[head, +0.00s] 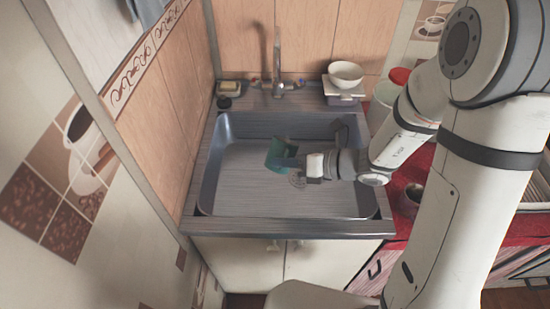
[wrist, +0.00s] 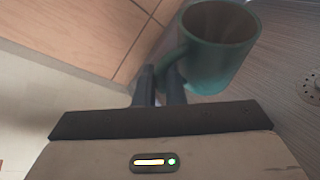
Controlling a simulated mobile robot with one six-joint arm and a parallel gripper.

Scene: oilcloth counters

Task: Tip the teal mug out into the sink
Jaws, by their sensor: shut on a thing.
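The teal mug (head: 279,152) is held in the air over the sink (head: 213,180), left of the basin's middle. My gripper (head: 298,162) reaches in from the right and is shut on the mug's handle. In the wrist view my gripper's fingers (wrist: 160,75) are at the handle, and the mug (wrist: 213,62) shows its open mouth. The mug looks tilted in the head view. The inside of the mug is dark, and I cannot tell whether anything is in it.
A tap (head: 277,65) stands at the back of the sink. A white bowl (head: 345,74) sits on the back right ledge, a sponge (head: 229,88) on the back left. A red-covered counter (head: 408,182) with a dark cup (head: 412,194) lies right.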

